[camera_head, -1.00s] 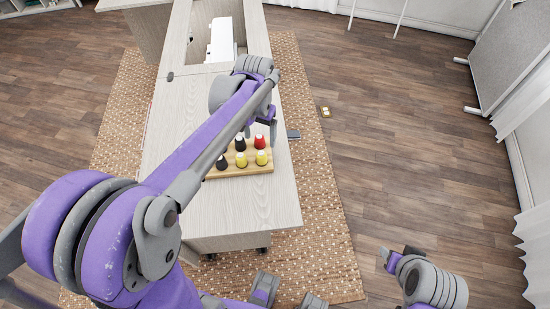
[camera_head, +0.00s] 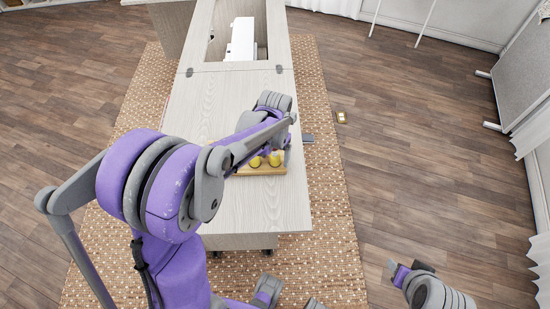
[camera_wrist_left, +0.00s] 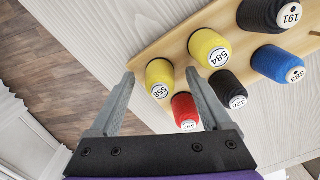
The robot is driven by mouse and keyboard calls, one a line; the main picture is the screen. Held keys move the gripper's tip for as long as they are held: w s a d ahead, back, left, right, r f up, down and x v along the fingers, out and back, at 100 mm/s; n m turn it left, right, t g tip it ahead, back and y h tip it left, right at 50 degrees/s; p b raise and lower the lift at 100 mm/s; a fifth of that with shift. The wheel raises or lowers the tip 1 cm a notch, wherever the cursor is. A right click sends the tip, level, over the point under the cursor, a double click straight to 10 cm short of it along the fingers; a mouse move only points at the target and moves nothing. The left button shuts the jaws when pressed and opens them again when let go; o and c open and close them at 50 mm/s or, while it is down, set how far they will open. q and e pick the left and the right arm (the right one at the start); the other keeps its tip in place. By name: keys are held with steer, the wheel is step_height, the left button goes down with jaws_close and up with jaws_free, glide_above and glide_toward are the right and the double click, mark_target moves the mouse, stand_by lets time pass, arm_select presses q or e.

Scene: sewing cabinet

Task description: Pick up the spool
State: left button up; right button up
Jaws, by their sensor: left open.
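A wooden spool rack (camera_head: 262,171) stands on the pale cabinet top in the head view, partly hidden by my left arm. Two yellow spools (camera_head: 274,160) show there. In the left wrist view the rack (camera_wrist_left: 165,45) carries yellow spool 558 (camera_wrist_left: 159,73), yellow spool 584 (camera_wrist_left: 209,47), a red spool (camera_wrist_left: 184,108), black spool 320 (camera_wrist_left: 228,88), a blue spool and black spool 191. My left gripper (camera_wrist_left: 161,78) is open, with yellow spool 558 between its fingertips in the picture; contact cannot be told. My right gripper (camera_head: 408,267) is over the floor, away from the cabinet.
The cabinet top (camera_head: 255,205) is bare in front of the rack. A white machine (camera_head: 240,40) sits in the recess at the back. A flat dark object (camera_head: 308,138) lies at the right edge. A small yellowish item (camera_head: 341,117) lies on the floor.

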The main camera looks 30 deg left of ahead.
mark_target(275, 156)
arm_select(q)
steer(key=shift+c, duration=0.2)
jaws_close()
step_height(275, 156, up, 10)
steer(key=shift+r+p, duration=0.1)
steer(key=shift+p, duration=0.3)
stand_by(0.4)
